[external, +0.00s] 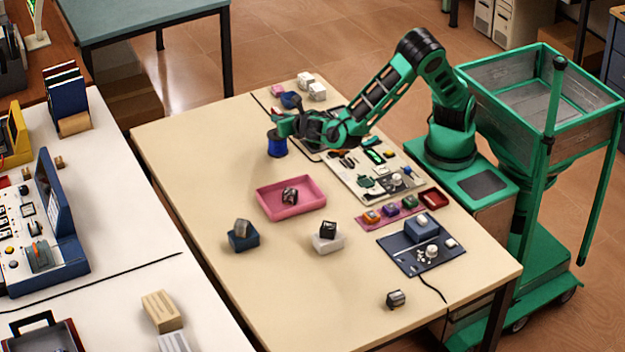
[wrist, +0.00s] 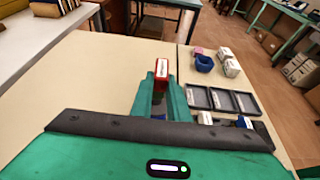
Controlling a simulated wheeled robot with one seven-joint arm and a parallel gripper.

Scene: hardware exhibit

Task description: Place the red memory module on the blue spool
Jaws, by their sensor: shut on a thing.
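My gripper shows in the external view (external: 278,130) and in the wrist view (wrist: 161,82). Its green fingers are shut on the red memory module (wrist: 162,66), a small red block with a pale label, which sticks out past the fingertips. The blue spool (external: 278,148) stands upright on the table, right at and below the fingertips in the external view. The module is hard to make out there, and I cannot tell whether it touches the spool. In the wrist view the fingers and module hide most of what lies below.
A blue cup (wrist: 204,63) and pale blocks (external: 317,91) stand at the table's far end. A board of parts (external: 345,172) lies to the right of the spool. A pink tray (external: 262,211) holding a dark part lies nearer the camera. The tabletop left of the spool is clear.

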